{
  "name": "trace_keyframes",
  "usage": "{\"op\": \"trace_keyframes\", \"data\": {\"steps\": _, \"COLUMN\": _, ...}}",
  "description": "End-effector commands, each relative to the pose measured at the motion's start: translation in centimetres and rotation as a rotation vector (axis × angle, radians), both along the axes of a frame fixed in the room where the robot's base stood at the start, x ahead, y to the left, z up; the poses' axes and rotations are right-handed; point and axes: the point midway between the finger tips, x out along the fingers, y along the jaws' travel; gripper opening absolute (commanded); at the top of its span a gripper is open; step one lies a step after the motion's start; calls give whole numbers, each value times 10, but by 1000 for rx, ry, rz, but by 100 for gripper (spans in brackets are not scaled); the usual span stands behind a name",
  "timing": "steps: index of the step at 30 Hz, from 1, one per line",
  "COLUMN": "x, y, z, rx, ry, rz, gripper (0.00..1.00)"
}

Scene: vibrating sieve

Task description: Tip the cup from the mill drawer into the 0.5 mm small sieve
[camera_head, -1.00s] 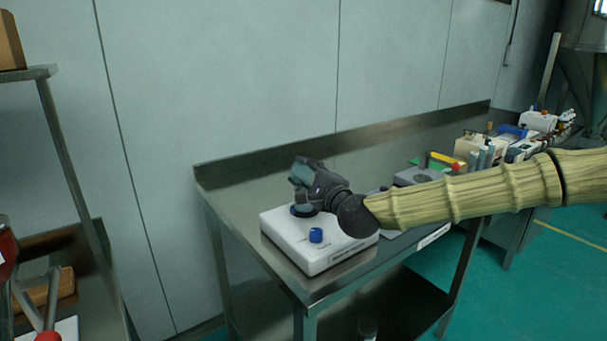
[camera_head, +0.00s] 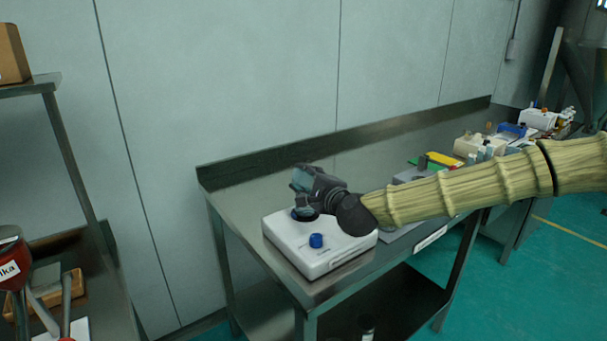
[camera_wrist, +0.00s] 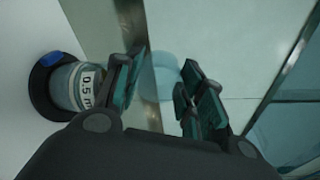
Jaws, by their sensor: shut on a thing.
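My gripper (camera_head: 304,181) is over the white shaker base (camera_head: 322,256), beside its dark round seat. In the wrist view, its fingers (camera_wrist: 160,88) are shut on a clear, faintly bluish cup (camera_wrist: 166,72). The cup is hard to make out and its contents cannot be told. The small sieve (camera_wrist: 76,86), a clear cylinder with a label reading 0.5, stands in the black ring of the shaker base, left of the fingers. In the head view the gripper largely hides the sieve.
A blue knob (camera_head: 316,240) is on the base's near side. The steel table (camera_head: 236,199) has a raised back edge and is bare left of the base. Several tools and devices stand farther right. A shelf with a red object (camera_head: 10,258) is at far left.

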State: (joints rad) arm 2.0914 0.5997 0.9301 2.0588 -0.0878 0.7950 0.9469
Motion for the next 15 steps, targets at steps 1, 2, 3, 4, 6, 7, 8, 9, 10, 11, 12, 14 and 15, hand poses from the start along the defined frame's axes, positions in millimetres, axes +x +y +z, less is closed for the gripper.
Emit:
{"op": "trace_keyframes", "data": {"steps": 1, "x": 0, "y": 0, "z": 3, "rx": -4, "ry": 5, "rz": 0, "gripper": 17}}
{"op": "trace_keyframes", "data": {"steps": 2, "x": 0, "y": 0, "z": 3, "rx": -6, "ry": 9, "rz": -1, "gripper": 17}}
{"op": "trace_keyframes", "data": {"steps": 3, "x": 0, "y": 0, "z": 3, "rx": -10, "ry": 13, "rz": -1, "gripper": 17}}
{"op": "trace_keyframes", "data": {"steps": 4, "x": 0, "y": 0, "z": 3, "rx": -12, "ry": 16, "rz": 0, "gripper": 17}}
{"op": "trace_keyframes", "data": {"steps": 6, "x": 0, "y": 0, "z": 3, "rx": -18, "ry": 23, "rz": -1, "gripper": 17}}
{"op": "trace_keyframes", "data": {"steps": 7, "x": 0, "y": 0, "z": 4, "rx": -21, "ry": 26, "rz": 0, "gripper": 17}}
{"op": "trace_keyframes", "data": {"steps": 8, "x": 0, "y": 0, "z": 4, "rx": -23, "ry": 28, "rz": 0, "gripper": 17}}
{"op": "trace_keyframes", "data": {"steps": 9, "x": 0, "y": 0, "z": 4, "rx": -26, "ry": 32, "rz": 0, "gripper": 17}}
{"op": "trace_keyframes", "data": {"steps": 10, "x": 0, "y": 0, "z": 4, "rx": -28, "ry": 35, "rz": -1, "gripper": 17}}
{"op": "trace_keyframes", "data": {"steps": 11, "x": 0, "y": 0, "z": 4, "rx": -31, "ry": 39, "rz": -1, "gripper": 17}}
{"op": "trace_keyframes", "data": {"steps": 12, "x": 0, "y": 0, "z": 4, "rx": -34, "ry": 43, "rz": -1, "gripper": 17}}
{"op": "trace_keyframes", "data": {"steps": 14, "x": 1, "y": -1, "z": 4, "rx": -39, "ry": 50, "rz": -2, "gripper": 17}}
{"op": "trace_keyframes", "data": {"steps": 15, "x": 1, "y": -1, "z": 4, "rx": -41, "ry": 54, "rz": -2, "gripper": 17}}
